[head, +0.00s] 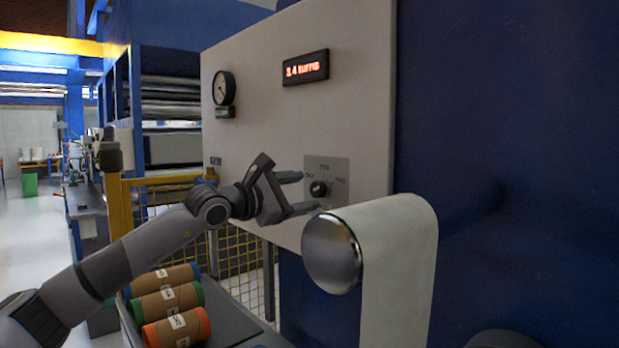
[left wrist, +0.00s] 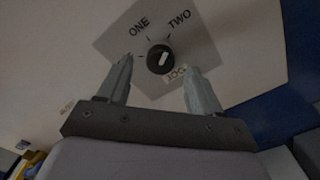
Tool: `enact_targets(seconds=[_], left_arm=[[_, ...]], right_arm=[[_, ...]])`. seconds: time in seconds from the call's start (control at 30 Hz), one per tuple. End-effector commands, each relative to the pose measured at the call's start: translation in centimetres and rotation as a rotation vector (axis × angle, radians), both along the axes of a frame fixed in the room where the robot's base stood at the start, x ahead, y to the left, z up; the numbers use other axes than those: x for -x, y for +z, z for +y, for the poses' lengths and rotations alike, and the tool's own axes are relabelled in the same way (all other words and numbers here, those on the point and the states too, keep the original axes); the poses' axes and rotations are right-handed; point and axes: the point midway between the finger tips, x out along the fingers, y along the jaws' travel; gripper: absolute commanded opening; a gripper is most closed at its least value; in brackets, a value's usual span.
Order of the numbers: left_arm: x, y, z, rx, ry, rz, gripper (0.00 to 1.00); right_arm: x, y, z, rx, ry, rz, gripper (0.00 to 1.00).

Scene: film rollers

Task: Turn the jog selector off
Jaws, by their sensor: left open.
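The jog selector is a black round knob (head: 318,188) on a grey plate (head: 341,163) on the pale machine panel. In the left wrist view the knob (left wrist: 160,59) has a white pointer mark slanting up and right, toward the TWO side. The plate (left wrist: 215,22) there reads ONE, TWO and JOG. The left finger hides part of the plate beside a tick left of the knob. My left gripper (head: 311,191) is open, its fingers on either side of the knob's line and pointing at the panel. I see no finger touching the knob. My right gripper is not in view.
A metal-ended roller (head: 331,252) with pale film juts out just below and right of the selector. A lit display (head: 306,68) and a dial gauge (head: 224,88) are on the panel above. Several brown rolls (head: 168,302) lie below, near a yellow fence (head: 117,220).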

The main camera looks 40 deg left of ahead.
Motion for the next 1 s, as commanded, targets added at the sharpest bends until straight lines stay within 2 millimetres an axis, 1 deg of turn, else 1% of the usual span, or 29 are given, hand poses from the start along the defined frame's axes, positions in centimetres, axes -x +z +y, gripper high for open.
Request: enact_targets(seconds=[0.03, 0.2, 0.4, 0.67, 0.7, 0.77, 0.8, 0.87, 1.0], left_arm=[[-0.5, 0.5, -0.2, 0.003, -0.004, -0.002, 0.65], [-1.9, 0.3, -0.2, 0.003, -0.001, 0.0, 0.65], [-2.7, 0.1, -0.3, 0.0, -0.001, 0.0, 0.65], [-2.8, -0.1, -0.3, -0.002, -0.001, 0.001, 0.65], [-2.8, -0.1, -0.3, -0.002, -0.001, 0.001, 0.62], [-2.8, -0.1, -0.3, -0.002, -0.001, 0.001, 0.42], [-2.8, -0.1, -0.3, -0.002, -0.001, 0.001, 0.29], [-2.8, 0.0, -0.3, -0.002, -0.001, 0.001, 0.1], [-2.8, 0.0, -0.3, 0.0, -0.001, 0.001, 0.09]], right_arm=[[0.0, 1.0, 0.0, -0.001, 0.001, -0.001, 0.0], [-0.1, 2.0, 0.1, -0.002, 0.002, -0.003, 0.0], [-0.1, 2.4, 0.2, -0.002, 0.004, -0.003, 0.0], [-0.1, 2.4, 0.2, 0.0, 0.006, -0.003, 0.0], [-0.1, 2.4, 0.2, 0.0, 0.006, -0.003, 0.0], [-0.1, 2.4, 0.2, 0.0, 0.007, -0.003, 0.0], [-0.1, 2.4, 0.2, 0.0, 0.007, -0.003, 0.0], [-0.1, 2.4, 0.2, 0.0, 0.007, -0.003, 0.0], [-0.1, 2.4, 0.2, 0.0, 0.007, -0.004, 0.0]])
